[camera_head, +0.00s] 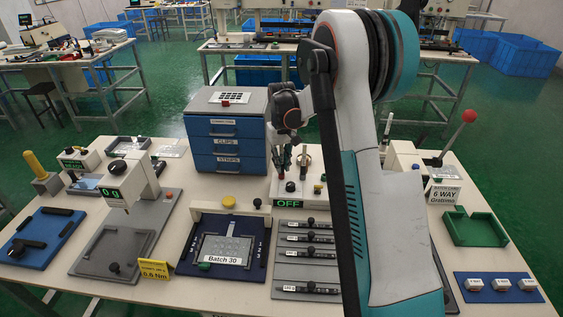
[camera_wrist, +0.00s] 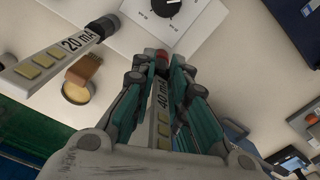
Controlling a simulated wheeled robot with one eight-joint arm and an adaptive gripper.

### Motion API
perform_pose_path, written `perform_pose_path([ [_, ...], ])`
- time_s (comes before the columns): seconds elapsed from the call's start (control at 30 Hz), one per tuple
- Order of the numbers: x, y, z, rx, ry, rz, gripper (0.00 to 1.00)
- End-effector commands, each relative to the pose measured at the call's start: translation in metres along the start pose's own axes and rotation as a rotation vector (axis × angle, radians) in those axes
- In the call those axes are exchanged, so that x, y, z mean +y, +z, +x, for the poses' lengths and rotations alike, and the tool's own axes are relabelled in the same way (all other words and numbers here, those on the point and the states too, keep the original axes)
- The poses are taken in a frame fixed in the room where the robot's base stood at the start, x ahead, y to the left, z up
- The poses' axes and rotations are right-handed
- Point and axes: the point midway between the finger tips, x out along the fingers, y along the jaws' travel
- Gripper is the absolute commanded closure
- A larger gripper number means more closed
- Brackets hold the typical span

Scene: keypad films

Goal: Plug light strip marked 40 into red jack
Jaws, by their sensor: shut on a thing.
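A light strip marked "40 mA" (camera_wrist: 162,98) lies between the fingers of my gripper (camera_wrist: 156,66) in the wrist view. My gripper is shut on it. A red piece, seemingly the red jack (camera_wrist: 155,53), shows just beyond the fingertips; the fingers hide whether the strip's end touches it. Another strip, marked "20 mA" (camera_wrist: 48,50), is at the upper left with a dark end (camera_wrist: 102,27). In the head view my gripper (camera_head: 282,168) points down over the white box with the green "OFF" display (camera_head: 288,203); the strips are too small to tell there.
A white panel with a black dial (camera_wrist: 168,6) is beyond the fingertips. A blue drawer cabinet (camera_head: 227,147) stands left of my gripper. In front are a grey rack of dark bars (camera_head: 305,255) and a "Batch 30" plate (camera_head: 222,249). A red-knobbed lever (camera_head: 469,116) stands right.

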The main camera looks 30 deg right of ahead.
Motion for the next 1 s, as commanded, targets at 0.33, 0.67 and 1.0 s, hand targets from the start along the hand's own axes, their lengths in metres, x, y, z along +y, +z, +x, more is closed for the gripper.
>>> perform_pose_path([
  [0.33, 0.0, 0.0, 0.004, 0.0, 0.0, 0.0, 0.63],
  [0.67, 0.0, 0.0, 0.002, 0.0, 0.0, 0.0, 0.63],
  [1.0, 0.0, 0.0, -0.051, 0.0, 0.0, 0.0, 0.63],
])
